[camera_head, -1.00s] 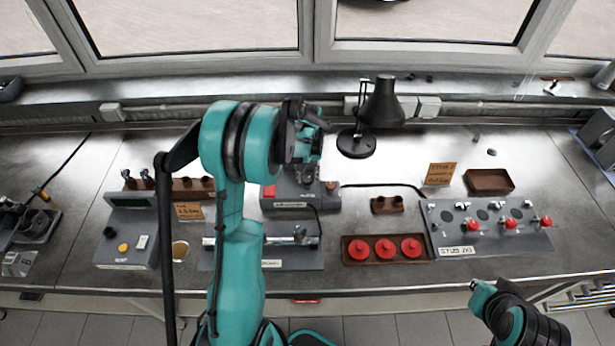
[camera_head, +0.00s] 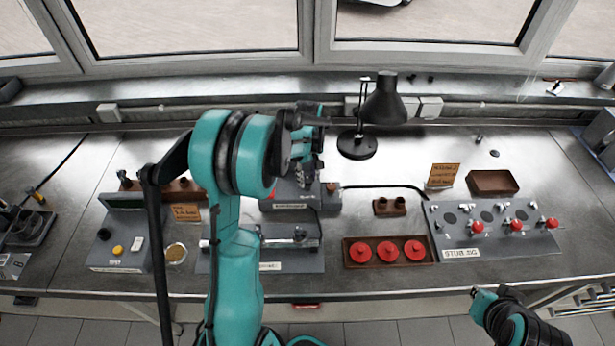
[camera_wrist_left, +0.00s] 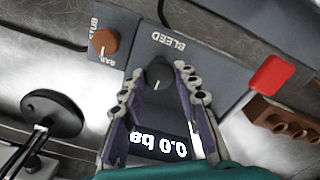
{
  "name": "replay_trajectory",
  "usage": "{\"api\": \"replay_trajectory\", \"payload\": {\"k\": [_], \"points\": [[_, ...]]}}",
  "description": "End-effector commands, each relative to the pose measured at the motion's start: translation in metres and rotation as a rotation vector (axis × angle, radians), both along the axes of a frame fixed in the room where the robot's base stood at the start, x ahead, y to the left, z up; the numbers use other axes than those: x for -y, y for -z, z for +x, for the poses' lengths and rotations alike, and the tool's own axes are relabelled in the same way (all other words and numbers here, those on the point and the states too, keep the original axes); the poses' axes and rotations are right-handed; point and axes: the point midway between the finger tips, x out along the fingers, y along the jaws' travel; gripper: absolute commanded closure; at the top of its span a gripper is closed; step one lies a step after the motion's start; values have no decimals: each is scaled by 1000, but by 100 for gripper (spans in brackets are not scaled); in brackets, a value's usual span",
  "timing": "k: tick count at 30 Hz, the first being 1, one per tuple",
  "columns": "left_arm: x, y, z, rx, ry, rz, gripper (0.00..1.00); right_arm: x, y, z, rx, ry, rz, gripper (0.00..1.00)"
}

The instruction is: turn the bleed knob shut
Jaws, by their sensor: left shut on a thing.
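The bleed knob (camera_wrist_left: 158,80) is a dark round knob with a white pointer line, beneath the word BLEED on a grey box in the left wrist view. My left gripper (camera_wrist_left: 158,88) has one finger on each side of the knob and is shut on it. In the head view my left gripper (camera_head: 312,172) points down over the grey box (camera_head: 289,206), and its fingers and arm hide the knob there. No right gripper fingers show; only part of my right arm is at the lower right.
A copper-coloured knob (camera_wrist_left: 103,42) and a red block (camera_wrist_left: 272,75) lie on either side in the wrist view. A black lamp (camera_head: 384,108) stands right of the gripper. A tray of red caps (camera_head: 347,252) and a valve panel (camera_head: 500,240) are farther right.

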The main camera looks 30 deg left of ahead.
Motion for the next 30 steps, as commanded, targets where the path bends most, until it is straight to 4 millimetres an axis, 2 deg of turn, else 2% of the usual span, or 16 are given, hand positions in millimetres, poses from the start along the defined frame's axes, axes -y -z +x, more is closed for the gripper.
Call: {"api": "replay_trajectory", "payload": {"k": [14, 15, 16, 17, 26, 30], "points": [[0, 0, 0, 0, -14, -1, 99, 0, 0, 0, 0, 0, 0, 100], [0, 0, 0, 0, -14, -1, 59, 0, 0, 0, 0, 0, 0, 100], [0, 0, 0, 0, -14, -1, 52, 0, 0, 0, 0, 0, 0, 100], [0, 0, 0, 0, -13, -1, 49, 0, 0, 0, 0, 0, 0, 100], [0, -1, 0, 0, -13, 0, 49, 0, 0, 0, 0, 0, 0, 100], [0, -14, 0, 0, -13, 0, 49, 0, 0, 0, 0, 0, 0, 100]]}}
